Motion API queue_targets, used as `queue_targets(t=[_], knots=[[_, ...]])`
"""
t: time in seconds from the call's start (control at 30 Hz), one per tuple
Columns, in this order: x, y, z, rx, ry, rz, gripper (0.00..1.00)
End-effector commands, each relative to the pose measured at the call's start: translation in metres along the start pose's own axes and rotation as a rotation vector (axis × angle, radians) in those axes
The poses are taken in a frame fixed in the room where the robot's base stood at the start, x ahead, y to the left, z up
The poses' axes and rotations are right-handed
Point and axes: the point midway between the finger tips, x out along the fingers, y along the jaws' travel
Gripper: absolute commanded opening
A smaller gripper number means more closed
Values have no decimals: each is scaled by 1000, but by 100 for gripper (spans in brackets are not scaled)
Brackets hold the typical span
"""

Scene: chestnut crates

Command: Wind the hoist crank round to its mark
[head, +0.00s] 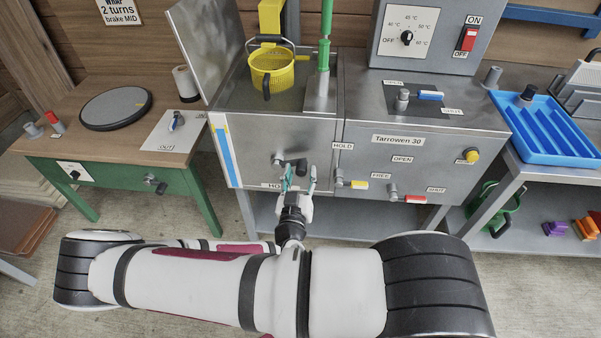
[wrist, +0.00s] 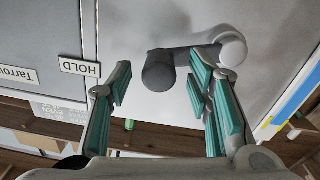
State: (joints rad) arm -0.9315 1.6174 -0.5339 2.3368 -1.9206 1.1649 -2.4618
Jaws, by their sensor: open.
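The hoist crank sits on the front of the steel tank (head: 270,145). Its dark handle knob (head: 301,167) is just beyond my gripper (head: 300,178). In the wrist view, which is upside down, the grey crank arm (wrist: 190,55) runs from a pale round hub (wrist: 232,48) to the dark knob (wrist: 158,72). My gripper (wrist: 162,88) is open, with its green-padded fingers on either side of the knob. I cannot tell whether they touch it. One finger partly covers the crank arm. A label under the crank is partly hidden by my gripper; I cannot make out a mark.
A HOLD/FREE lever with a yellow grip (head: 355,185) and a red-tipped lever (head: 412,198) lie right of the crank. A yellow basket (head: 272,68) hangs above the tank. A sign (head: 119,11) reads "2 turns brake MID". A green-framed bench (head: 110,178) stands left.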

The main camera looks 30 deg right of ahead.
Motion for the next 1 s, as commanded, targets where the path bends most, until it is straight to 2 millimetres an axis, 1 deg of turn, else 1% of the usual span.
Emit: queue_targets(t=[0.17,0.4,0.53,0.7,1.0], knots=[[-30,-1,0,-1,-1,-5,46],[-79,-1,0,-1,-1,-3,46],[-98,-1,0,1,0,-3,46],[-111,0,0,0,1,0,46],[-113,0,0,-1,1,0,46]])
